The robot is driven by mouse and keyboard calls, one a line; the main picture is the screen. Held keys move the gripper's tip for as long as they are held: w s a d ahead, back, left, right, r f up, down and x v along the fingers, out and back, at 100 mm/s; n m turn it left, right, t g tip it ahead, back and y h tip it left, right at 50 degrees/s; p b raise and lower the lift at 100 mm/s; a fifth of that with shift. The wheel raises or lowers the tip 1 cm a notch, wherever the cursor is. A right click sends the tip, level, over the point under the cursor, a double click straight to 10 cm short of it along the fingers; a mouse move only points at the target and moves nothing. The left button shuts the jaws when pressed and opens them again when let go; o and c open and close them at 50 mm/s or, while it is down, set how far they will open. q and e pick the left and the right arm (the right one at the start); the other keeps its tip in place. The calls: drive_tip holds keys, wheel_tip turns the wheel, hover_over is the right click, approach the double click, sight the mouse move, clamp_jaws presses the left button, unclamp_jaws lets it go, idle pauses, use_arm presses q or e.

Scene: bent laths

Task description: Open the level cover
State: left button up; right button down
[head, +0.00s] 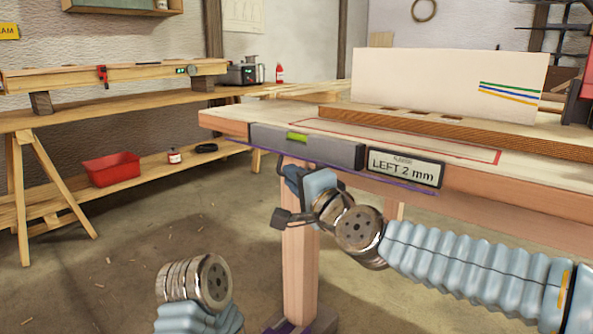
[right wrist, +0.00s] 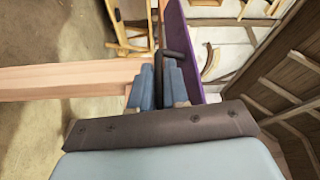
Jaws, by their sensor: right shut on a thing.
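The grey level (head: 345,153) lies along the front edge of the workbench, with a green vial window (head: 297,137) and a display (head: 405,168) reading "LEFT 2 mm". A thin purple strip (head: 400,187) shows along its lower edge; it looks like the cover seen nearly edge-on. In the right wrist view the purple panel (right wrist: 178,28) stands beside a dark bent handle (right wrist: 173,57). In the head view my right gripper (head: 300,178) is just below the level.
A wooden table leg (head: 300,265) stands close behind my right gripper. A white board (head: 445,85) and wooden beam (head: 430,128) are on the workbench. A side bench (head: 100,110) and red bin (head: 110,168) stand at left. Open floor lies between.

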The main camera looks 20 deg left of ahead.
drive_tip(key=shift+w+r+m+g+h+p, duration=0.1)
drive_tip(key=shift+r+m+g+h+p, duration=0.2)
drive_tip(key=shift+m+p, duration=0.45)
drive_tip(key=shift+r+m+g+h+p, duration=0.1)
drive_tip(key=shift+r+m+p, duration=0.3)
drive_tip(key=shift+m+p, duration=0.35)
drive_tip(key=shift+f, duration=0.1)
drive_tip(key=c, duration=1.5)
unclamp_jaws()
drive_tip(key=shift+b+v, duration=2.8)
drive_tip(key=shift+v, duration=4.2)
